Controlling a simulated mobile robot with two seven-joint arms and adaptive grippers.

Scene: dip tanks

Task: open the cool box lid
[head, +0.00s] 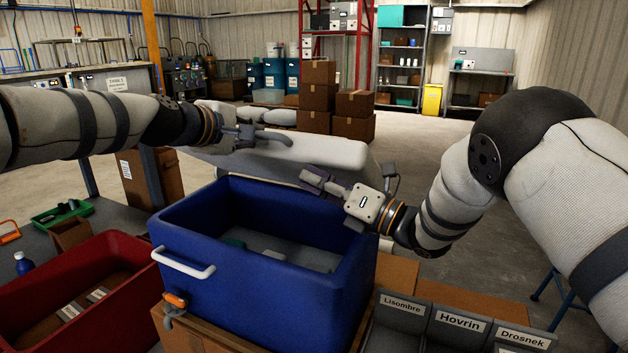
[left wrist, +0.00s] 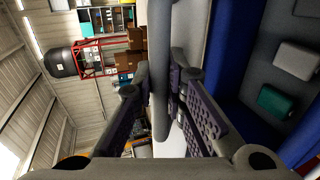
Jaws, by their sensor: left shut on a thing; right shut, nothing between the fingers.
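The blue cool box (head: 210,255) stands on a cardboard box, open at the top, with a white handle on its near side. Its pale lid (head: 325,153) is raised at the back of the box. My left gripper (head: 262,136) is shut on a grey bar-shaped handle (head: 272,137) at the lid; the bar also shows between the fingers in the left wrist view (left wrist: 160,60). My right gripper (head: 318,183) is shut and empty, over the back right part of the box, close to the lid. Whether it touches the lid, I cannot tell.
A teal block (left wrist: 275,102) and pale blocks (left wrist: 297,60) lie inside the cool box. A red crate (head: 100,260) stands at left, with a green tray (head: 62,213) behind it. Labelled bins (head: 455,325) are at front right. Stacked cartons (head: 318,97) stand farther back on open floor.

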